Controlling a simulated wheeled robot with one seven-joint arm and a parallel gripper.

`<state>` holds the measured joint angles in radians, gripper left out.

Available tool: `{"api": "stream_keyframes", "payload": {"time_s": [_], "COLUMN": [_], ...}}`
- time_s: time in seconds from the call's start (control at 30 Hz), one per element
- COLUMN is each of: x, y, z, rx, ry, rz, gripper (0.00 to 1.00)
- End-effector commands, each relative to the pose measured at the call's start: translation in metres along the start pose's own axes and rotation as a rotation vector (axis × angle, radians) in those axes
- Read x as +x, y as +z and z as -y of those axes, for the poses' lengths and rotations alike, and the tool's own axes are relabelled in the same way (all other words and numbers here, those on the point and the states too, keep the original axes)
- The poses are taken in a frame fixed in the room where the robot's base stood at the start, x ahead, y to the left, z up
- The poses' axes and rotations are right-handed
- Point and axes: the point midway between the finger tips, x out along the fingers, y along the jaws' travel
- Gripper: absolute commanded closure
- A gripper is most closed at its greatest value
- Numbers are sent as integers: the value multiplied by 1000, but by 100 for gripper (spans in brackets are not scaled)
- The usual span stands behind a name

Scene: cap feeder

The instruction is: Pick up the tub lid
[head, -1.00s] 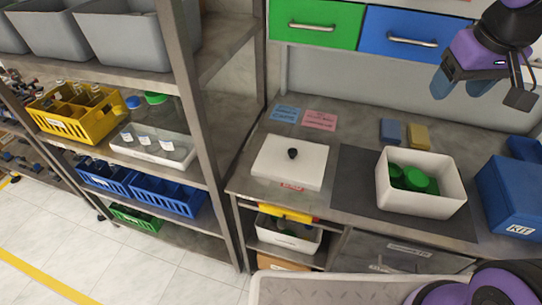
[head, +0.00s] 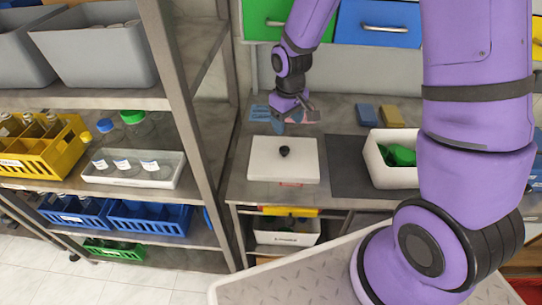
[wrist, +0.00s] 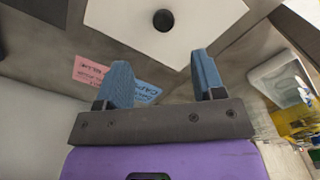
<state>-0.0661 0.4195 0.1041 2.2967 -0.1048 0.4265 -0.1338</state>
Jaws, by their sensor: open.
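The tub lid (head: 262,170) is a white square plate with a small black knob (head: 284,151) at its middle, lying flat on the grey workbench. It also shows at the top of the wrist view (wrist: 200,22), with its knob (wrist: 163,20) above the gap between the fingers. My gripper (head: 291,119) is above the bench, just behind the lid in the head view. In the wrist view my gripper (wrist: 163,82) has its two blue fingers wide apart with nothing between them. It is apart from the lid.
A white tub (head: 385,175) with green caps stands right of the lid on a dark mat (head: 346,165). A metal shelf post (head: 190,130) stands left of the bench.

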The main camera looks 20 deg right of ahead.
Motion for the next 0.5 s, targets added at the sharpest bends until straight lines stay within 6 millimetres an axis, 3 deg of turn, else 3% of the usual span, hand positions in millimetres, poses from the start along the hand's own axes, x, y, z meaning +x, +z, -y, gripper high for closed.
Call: {"api": "stream_keyframes", "payload": {"time_s": [0.5], "x": [56], "y": [0], "z": [1], "rx": [-3], "ry": [-2], "rz": [4], "gripper": [38]}}
